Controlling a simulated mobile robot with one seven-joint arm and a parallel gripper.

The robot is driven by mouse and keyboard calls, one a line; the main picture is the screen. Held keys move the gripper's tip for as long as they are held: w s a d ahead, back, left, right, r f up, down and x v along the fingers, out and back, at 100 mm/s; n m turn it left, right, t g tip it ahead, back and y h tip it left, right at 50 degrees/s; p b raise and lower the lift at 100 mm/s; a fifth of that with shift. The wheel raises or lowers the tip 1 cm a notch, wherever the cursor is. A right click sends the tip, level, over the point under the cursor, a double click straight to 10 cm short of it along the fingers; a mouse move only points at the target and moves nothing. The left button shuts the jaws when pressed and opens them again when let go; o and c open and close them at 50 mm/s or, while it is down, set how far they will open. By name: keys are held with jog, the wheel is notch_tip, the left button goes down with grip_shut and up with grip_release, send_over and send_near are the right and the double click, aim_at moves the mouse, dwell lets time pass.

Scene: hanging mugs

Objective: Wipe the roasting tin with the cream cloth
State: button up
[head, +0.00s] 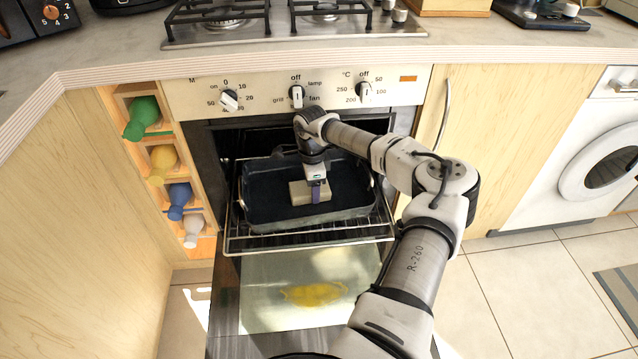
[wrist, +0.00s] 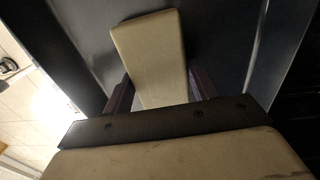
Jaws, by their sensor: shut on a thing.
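The roasting tin (head: 265,205) is a dark, deep rectangular pan on the pulled-out oven rack. My gripper (head: 316,190) reaches down into the tin and is shut on the cream cloth (head: 300,194), a folded pale block. My gripper hides part of the cloth.
The wire rack (head: 310,238) sticks out over the open oven door (head: 310,290), which has a yellow stain. The control panel (head: 290,90) and hob (head: 290,22) are above. Coloured bottles (head: 163,160) stick out of a rack at left. A cupboard (head: 480,140) stands at right.

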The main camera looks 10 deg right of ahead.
dwell(0.3)
jog(key=shift+w+d+f, duration=0.1)
jog(key=shift+d, duration=1.1)
jog(key=shift+a, duration=0.1)
jog(key=shift+a, duration=1.15)
jog(key=shift+d, duration=0.15)
jog(key=shift+d, duration=1.1)
jog(key=shift+a, duration=0.15)
